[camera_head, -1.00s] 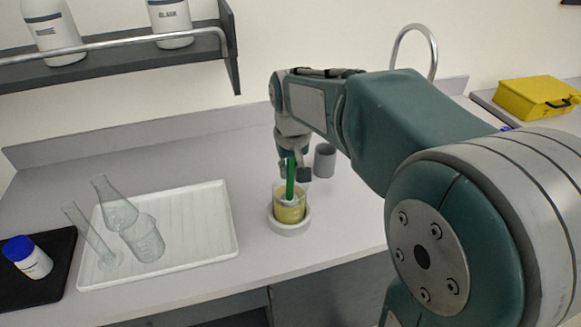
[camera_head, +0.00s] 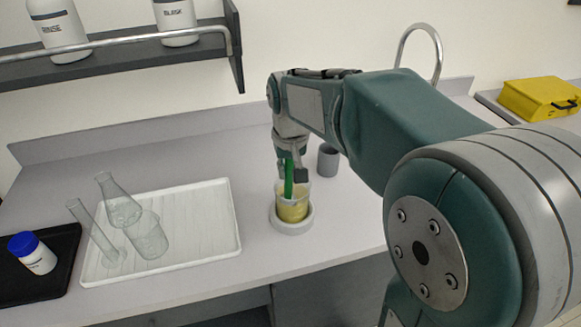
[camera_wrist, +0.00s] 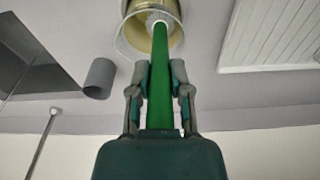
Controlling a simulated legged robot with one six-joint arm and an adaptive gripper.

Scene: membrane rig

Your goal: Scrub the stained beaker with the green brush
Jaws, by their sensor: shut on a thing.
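The stained beaker (camera_head: 293,208) has a yellow-brown tint and stands upright in a round white holder (camera_head: 291,225) on the bench. My gripper (camera_head: 291,175) is above the beaker, pointing down, shut on the green handle of the brush (camera_head: 288,180). The wrist view shows the brush (camera_wrist: 160,75) between both fingers (camera_wrist: 160,82), its pale bristle head inside the mouth of the beaker (camera_wrist: 140,28). I cannot tell whether the bristles touch the glass.
A white ribbed tray (camera_head: 205,245) at left holds clear glassware, including a flask (camera_head: 120,207). A grey cup (camera_head: 328,160) stands close behind the beaker. A shelf (camera_head: 110,60) hangs upper left.

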